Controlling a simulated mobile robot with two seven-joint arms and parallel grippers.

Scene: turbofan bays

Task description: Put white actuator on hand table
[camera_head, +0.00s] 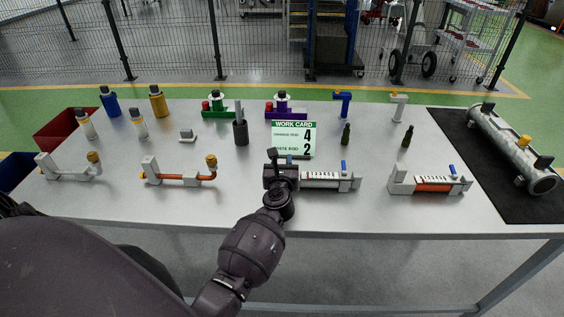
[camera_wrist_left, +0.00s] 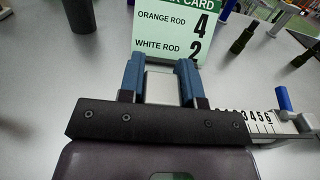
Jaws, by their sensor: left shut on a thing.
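The white actuator (camera_head: 322,180) has a pale body, a numbered scale and a blue lever at its right end. It is near the front edge of the grey table (camera_head: 330,218), at middle; I cannot tell whether it touches the top. My left gripper (camera_head: 281,172) is shut on the block at the actuator's left end. In the left wrist view the blue fingertips (camera_wrist_left: 161,84) sit on both sides of the pale end block, and the scale of the white actuator (camera_wrist_left: 261,123) shows at right. My right gripper is not in view.
An orange-rod actuator (camera_head: 432,185) lies to the right. The work card (camera_head: 293,138) reads orange rod 4, white rod 2. A pipe assembly (camera_head: 183,178) lies left. A black mat (camera_head: 510,197) with a metal cylinder (camera_head: 512,148) is at far right. Free table lies between the actuators.

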